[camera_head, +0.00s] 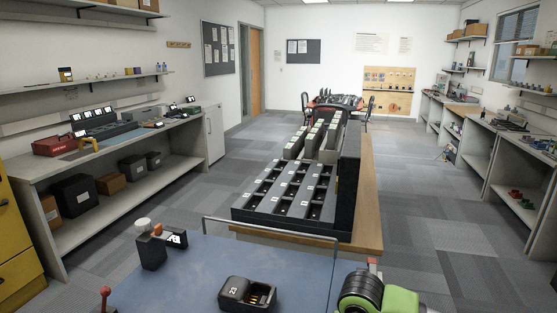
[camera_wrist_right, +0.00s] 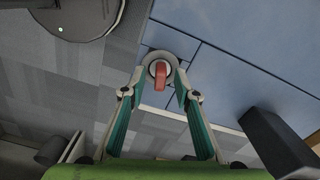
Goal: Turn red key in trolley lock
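The red key (camera_wrist_right: 160,75) stands in a round, light grey-rimmed lock (camera_wrist_right: 151,69) by the edge of the blue trolley top (camera_wrist_right: 225,65) in the right wrist view. My right gripper (camera_wrist_right: 162,86) is open, its two teal-sided fingers on either side of the key, with a gap showing at each side. I cannot tell how far above the lock the tips are. In the head view my green and black right wrist (camera_head: 375,297) hides the fingers. The blue trolley top (camera_head: 200,270) fills the bottom there. My left gripper is not in view.
A black holder marked 22 (camera_head: 247,293) lies on the trolley. A black post with a white knob (camera_head: 150,248) stands at its far left corner, and a red-knobbed piece (camera_head: 105,298) at near left. A metal rail (camera_head: 270,228) borders the far edge; a black charger rack (camera_head: 290,195) stands beyond.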

